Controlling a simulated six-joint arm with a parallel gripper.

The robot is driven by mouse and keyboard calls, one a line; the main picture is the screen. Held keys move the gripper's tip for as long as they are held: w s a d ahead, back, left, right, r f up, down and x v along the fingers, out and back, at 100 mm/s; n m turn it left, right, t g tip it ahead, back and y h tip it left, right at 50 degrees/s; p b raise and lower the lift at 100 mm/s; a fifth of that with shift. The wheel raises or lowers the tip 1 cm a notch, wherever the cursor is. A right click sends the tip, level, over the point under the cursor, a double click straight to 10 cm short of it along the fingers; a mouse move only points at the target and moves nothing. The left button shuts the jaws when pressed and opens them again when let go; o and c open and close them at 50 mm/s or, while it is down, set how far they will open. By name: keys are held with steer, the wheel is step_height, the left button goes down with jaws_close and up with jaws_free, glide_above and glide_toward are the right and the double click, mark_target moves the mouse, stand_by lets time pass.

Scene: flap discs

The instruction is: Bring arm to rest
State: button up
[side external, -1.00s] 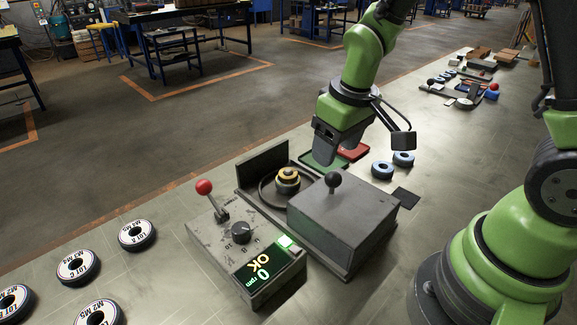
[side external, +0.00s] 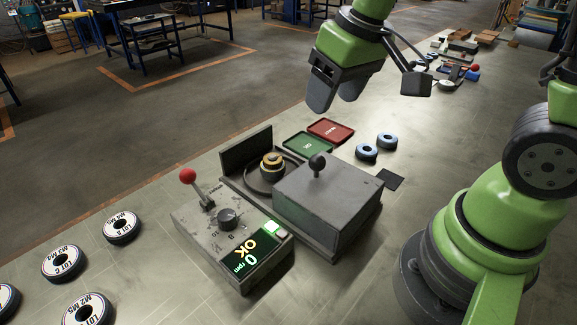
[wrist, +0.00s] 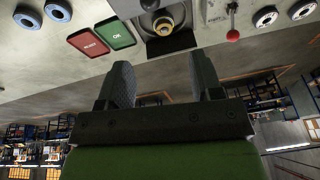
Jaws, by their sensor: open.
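My gripper (side external: 334,98) is raised well above the bench, over the area of the spindle machine and trays. Its two dark fingers are apart with nothing between them; they also show in the wrist view (wrist: 160,84). The test machine has a grey box with a black ball lever (side external: 318,162) and a spindle with a brass-coloured hub (side external: 271,162). The control box (side external: 218,250) in front has a red ball lever (side external: 188,176), a dial and a display reading 0 rpm and OK.
A green OK tray (side external: 307,145) and a red tray (side external: 331,130) lie behind the machine. Two blue-rimmed discs (side external: 376,147) lie right of them. Several labelled lot discs (side external: 121,228) lie at the left. A dark square pad (side external: 390,180) lies beside the machine. The air around the gripper is clear.

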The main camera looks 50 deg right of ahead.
steer(key=s+a+r+m+t+y, duration=0.1)
steer(key=s+a+r+m+t, duration=0.1)
steer(key=s+r, duration=0.6)
steer(key=s+t, duration=0.1)
steer(key=s, duration=0.1)
steer(key=shift+s+a+m+t+y, duration=0.15)
steer(key=shift+s+m+t+y, duration=0.15)
steer(key=shift+s+m+t, duration=0.1)
